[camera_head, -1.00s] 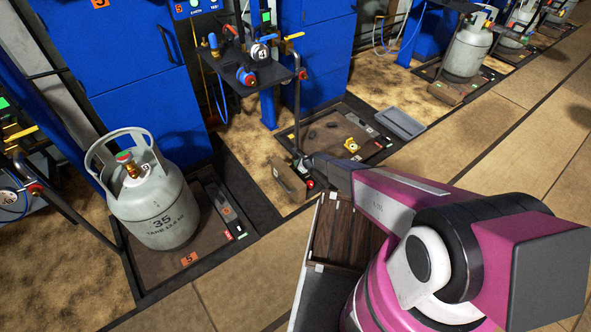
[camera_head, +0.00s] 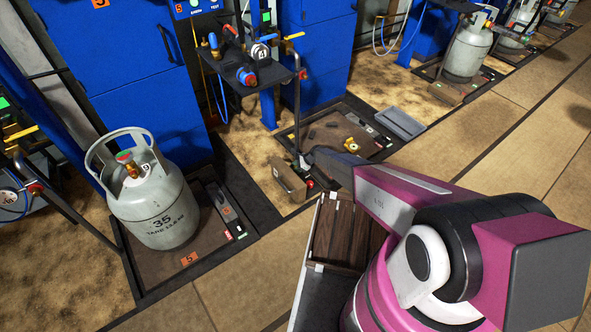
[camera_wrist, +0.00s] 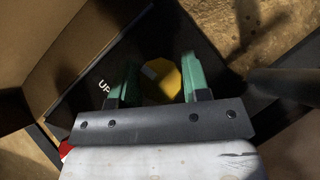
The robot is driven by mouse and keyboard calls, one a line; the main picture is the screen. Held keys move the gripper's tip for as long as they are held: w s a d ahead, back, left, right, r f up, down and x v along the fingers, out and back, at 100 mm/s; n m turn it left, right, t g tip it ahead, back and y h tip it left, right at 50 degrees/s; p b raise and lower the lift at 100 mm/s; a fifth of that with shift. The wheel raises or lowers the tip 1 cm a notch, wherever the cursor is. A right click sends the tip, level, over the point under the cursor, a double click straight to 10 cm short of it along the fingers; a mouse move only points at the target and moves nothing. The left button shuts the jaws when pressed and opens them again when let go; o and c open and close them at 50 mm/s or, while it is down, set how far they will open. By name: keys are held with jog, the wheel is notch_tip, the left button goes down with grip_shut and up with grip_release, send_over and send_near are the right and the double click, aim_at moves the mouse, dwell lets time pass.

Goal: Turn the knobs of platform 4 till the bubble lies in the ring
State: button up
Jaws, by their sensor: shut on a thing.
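Platform 4 (camera_head: 345,108) is a dark-framed plate on the floor under the bench marked 4, with no cylinder on it. A small yellow fitting (camera_head: 351,145) sits near its front; I cannot make out a bubble or ring. In the wrist view my gripper (camera_wrist: 158,82) has its two green fingers on either side of a yellow knob (camera_wrist: 160,80) and is shut on it. The white letters "UP" (camera_wrist: 103,86) show on the dark surface to the left of the knob. In the head view my arm hides the fingers and this knob, by the platform's near left corner.
The bench with pipes and gauge (camera_head: 250,75) rises behind platform 4. A grey tray (camera_head: 400,123) lies right of it. Open floor (camera_head: 480,150) extends to the right.

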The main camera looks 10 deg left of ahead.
jog(key=shift+n, duration=0.3)
jog(key=o, duration=0.9)
jog(key=shift+o, duration=0.2)
jog(key=shift+d+r, duration=0.1)
jog(key=v, duration=1)
jog(key=shift+w+d+r, duration=0.15)
jog(key=shift+w, duration=0.1)
